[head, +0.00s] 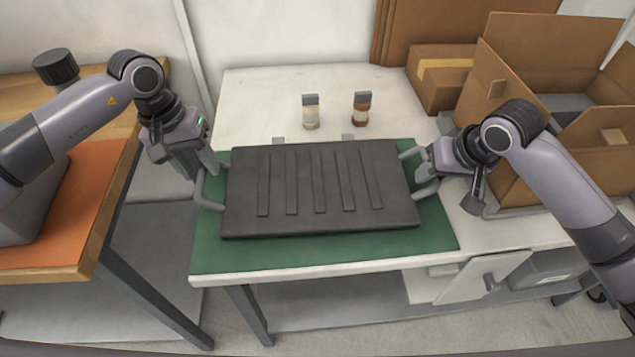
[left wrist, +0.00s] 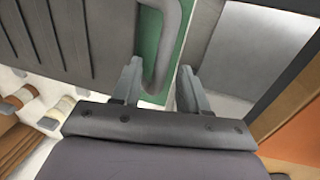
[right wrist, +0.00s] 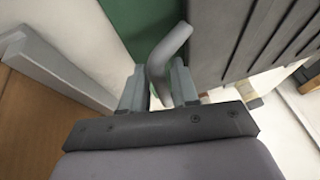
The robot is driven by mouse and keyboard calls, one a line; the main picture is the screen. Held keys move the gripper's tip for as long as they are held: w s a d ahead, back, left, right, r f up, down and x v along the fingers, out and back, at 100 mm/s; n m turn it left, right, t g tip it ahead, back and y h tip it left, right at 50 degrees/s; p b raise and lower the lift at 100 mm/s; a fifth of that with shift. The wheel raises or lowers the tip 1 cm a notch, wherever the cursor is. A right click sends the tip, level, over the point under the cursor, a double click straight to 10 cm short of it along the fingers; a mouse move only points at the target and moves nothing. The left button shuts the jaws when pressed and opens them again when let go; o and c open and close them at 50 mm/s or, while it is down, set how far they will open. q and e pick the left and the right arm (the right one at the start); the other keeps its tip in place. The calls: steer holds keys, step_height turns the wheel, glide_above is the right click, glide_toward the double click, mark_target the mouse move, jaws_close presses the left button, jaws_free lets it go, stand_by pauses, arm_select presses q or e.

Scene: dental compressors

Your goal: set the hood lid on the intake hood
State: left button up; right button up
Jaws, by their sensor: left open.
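The hood lid, a dark grey ribbed panel (head: 320,190) with a light grey bar handle at each side, lies over the green mat (head: 235,258). My left gripper (head: 212,172) is at its left handle (head: 203,190). In the left wrist view that handle (left wrist: 165,50) passes between the open fingers (left wrist: 158,85). My right gripper (head: 432,168) is at the right handle; in the right wrist view its fingers (right wrist: 157,88) are close on both sides of the bar (right wrist: 165,50). I cannot make out an intake hood; small grey tabs (head: 347,137) show behind the panel, and what is under it is hidden.
Two small jars (head: 311,112) (head: 361,108) stand behind the panel on the white table (head: 250,95). An open cardboard box (head: 515,140) and a closed one (head: 440,78) are at the right. An orange-topped bench (head: 75,215) stands left, across a gap.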

arm_select(q)
steer(key=shift+d+f, duration=0.2)
steer(key=shift+f, duration=1)
arm_select(e)
steer(key=shift+x, duration=1.2)
arm_select(q)
steer(key=c, duration=0.7)
arm_select(e)
jaws_close()
arm_select(q)
jaws_close()
steer(key=shift+w+r, duration=0.1)
steer(key=shift+r, duration=0.05)
arm_select(e)
steer(key=shift+r, duration=0.15)
